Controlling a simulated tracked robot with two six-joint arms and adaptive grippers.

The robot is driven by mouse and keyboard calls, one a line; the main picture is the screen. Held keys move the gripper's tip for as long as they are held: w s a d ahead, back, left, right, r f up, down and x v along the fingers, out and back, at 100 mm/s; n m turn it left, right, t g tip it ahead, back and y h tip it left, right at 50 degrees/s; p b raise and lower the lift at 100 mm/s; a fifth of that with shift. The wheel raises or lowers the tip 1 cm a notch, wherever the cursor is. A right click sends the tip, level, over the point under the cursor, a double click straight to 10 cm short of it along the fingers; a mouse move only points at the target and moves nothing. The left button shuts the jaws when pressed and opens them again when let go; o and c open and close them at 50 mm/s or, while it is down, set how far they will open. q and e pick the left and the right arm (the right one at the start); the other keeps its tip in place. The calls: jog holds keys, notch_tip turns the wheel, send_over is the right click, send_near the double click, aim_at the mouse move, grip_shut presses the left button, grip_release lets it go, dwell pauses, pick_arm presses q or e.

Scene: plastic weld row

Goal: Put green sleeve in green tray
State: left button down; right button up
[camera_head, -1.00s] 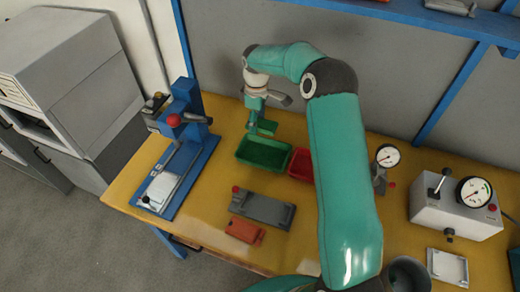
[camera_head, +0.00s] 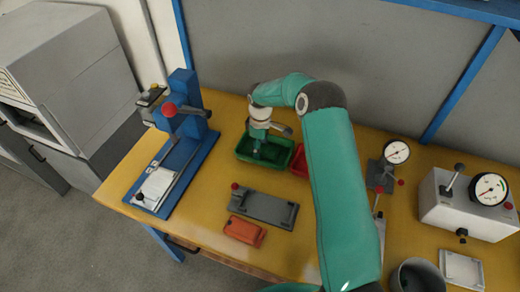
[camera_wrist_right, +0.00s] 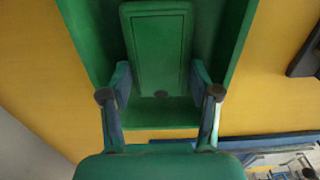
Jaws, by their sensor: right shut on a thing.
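The green sleeve (camera_wrist_right: 158,48) is a flat green rectangular piece. In the right wrist view it lies between the fingers of my right gripper (camera_wrist_right: 160,84), which is shut on it. The green tray (camera_wrist_right: 232,50) surrounds the sleeve in that view. In the head view my right gripper (camera_head: 258,146) points down into the green tray (camera_head: 282,160); the sleeve is hard to tell apart from the tray there. I cannot tell whether the sleeve touches the tray floor. My left gripper is not in view.
A red tray (camera_head: 299,161) stands right of the green one, partly behind my arm. A blue press (camera_head: 180,145) stands at left. A grey fixture (camera_head: 264,208) and an orange block (camera_head: 244,231) lie in front. A gauge box (camera_head: 465,203) is at right.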

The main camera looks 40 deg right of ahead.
jog(key=shift+r, duration=0.1)
jog(key=o, duration=0.7)
jog(key=shift+f, duration=0.2)
jog(key=o, duration=0.5)
jog(key=shift+r, duration=0.15)
notch_tip(320, 180, up, 12)
jog(key=p, duration=0.5)
